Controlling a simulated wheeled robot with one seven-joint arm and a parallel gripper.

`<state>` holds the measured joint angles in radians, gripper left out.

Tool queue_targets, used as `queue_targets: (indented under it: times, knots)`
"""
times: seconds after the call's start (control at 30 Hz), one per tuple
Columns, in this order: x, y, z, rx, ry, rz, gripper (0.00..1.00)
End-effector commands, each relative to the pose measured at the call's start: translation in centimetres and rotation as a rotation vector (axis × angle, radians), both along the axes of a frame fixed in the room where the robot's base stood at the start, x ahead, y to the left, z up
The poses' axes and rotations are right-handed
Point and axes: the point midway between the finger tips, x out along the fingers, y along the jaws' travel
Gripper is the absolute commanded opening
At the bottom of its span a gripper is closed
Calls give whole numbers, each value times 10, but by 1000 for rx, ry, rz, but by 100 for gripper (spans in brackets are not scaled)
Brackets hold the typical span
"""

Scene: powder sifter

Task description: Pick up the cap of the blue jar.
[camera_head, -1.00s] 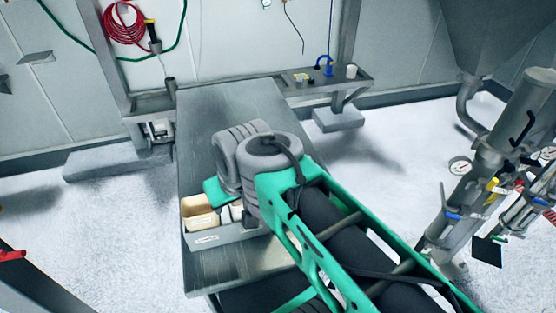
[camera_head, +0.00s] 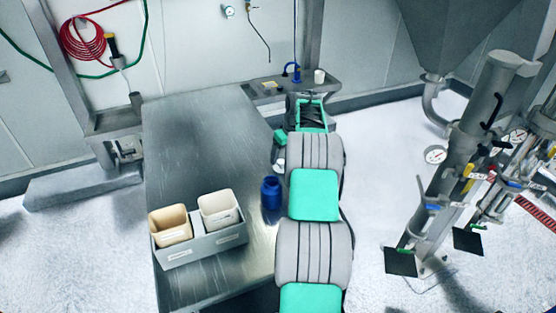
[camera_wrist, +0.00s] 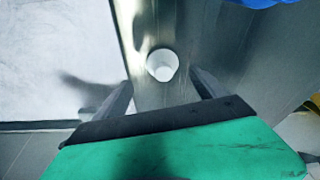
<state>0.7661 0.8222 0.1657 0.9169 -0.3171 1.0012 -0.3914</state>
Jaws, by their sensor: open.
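The blue jar (camera_head: 271,193) stands upright on the metal table, near its right edge, beside my arm. A small white round piece, which looks like the cap (camera_head: 280,165), lies on the table just beyond the jar, partly hidden by my arm. In the wrist view the white cap (camera_wrist: 162,65) sits between and beyond the fingertips, close to the table edge. My gripper (camera_wrist: 162,88) is open and empty above it, with no visible contact. Part of the blue jar (camera_wrist: 268,3) shows at the top right of the wrist view.
A grey holder (camera_head: 203,247) with a tan bin (camera_head: 170,226) and a white bin (camera_head: 219,208) stands on the table (camera_head: 195,130) at left. The table's far left is clear. A wall shelf (camera_head: 305,87) holds a white cup (camera_head: 319,76). Steel piping (camera_head: 470,150) stands at right.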

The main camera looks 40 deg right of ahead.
Motion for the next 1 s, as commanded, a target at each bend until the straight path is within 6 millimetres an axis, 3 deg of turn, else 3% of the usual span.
queue_targets:
  times: [0.33,0.57,1.0]
  knots:
    - [19,5,-57,1,2,-2,82]
    - [17,4,-56,0,-4,-2,82]
    - [16,4,-55,0,-6,-2,46]
